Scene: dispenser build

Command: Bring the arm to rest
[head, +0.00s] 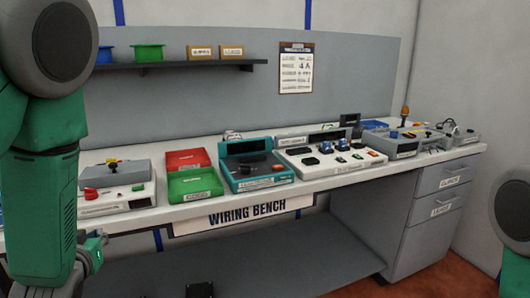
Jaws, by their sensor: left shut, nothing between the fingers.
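My left arm comes down along the left edge in the head view, green with a dark round joint. My left gripper (92,250) is small in the picture at the lower end of that arm, in front of the bench. It is shut and holds nothing. Part of it is hidden behind the forearm. At the right edge only a piece of my right arm shows; its gripper is out of view.
The white wiring bench (228,207) runs across the view. On it are a grey-white device (115,187), a red bin (187,160), a green bin (194,183), a teal device (256,176) and a white control panel (340,160). A grey drawer cabinet (440,195) stands at right.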

